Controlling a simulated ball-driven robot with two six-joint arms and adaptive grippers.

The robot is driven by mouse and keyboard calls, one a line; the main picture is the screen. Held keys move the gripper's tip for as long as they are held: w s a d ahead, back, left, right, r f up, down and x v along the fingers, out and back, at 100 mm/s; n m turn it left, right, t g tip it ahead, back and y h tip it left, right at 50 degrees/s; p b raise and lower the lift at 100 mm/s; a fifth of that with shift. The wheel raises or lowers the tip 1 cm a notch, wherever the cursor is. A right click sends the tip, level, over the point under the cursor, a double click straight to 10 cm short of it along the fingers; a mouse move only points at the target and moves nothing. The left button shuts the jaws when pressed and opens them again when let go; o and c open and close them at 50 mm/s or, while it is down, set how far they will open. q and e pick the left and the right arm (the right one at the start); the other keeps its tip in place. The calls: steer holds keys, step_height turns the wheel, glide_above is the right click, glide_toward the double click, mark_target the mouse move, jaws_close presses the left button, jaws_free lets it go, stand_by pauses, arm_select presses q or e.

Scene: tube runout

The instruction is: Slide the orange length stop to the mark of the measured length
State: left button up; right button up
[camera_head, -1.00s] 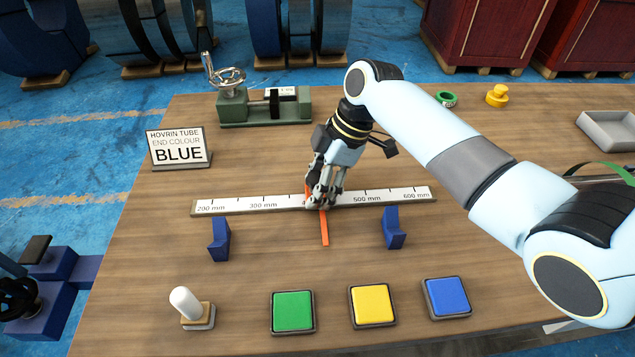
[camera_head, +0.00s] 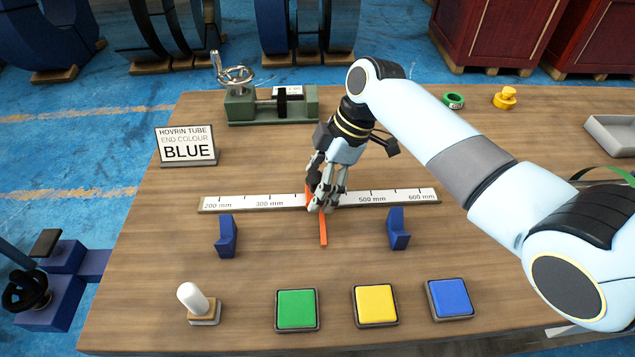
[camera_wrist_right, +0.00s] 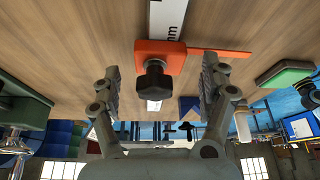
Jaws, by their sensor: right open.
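The white ruler (camera_head: 405,197) lies across the table, marked from 200 mm to 600 mm. The orange length stop (camera_head: 323,229) sits on it near the middle, between the 300 mm and 500 mm labels, its thin arm pointing to the table's front. My right gripper (camera_head: 325,203) is down over the stop and hides the ruler figures there. In the right wrist view the stop's orange block (camera_wrist_right: 160,50) and black knob (camera_wrist_right: 153,82) lie between the open fingers (camera_wrist_right: 160,72), with gaps on both sides. My left gripper is not in view.
Two blue supports (camera_head: 227,238) (camera_head: 398,230) stand in front of the ruler. A green vise-like device (camera_head: 240,105) and a BLUE sign (camera_head: 187,147) stand behind.

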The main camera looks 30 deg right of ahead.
steer(key=v, duration=1.1)
steer(key=shift+r, duration=0.2)
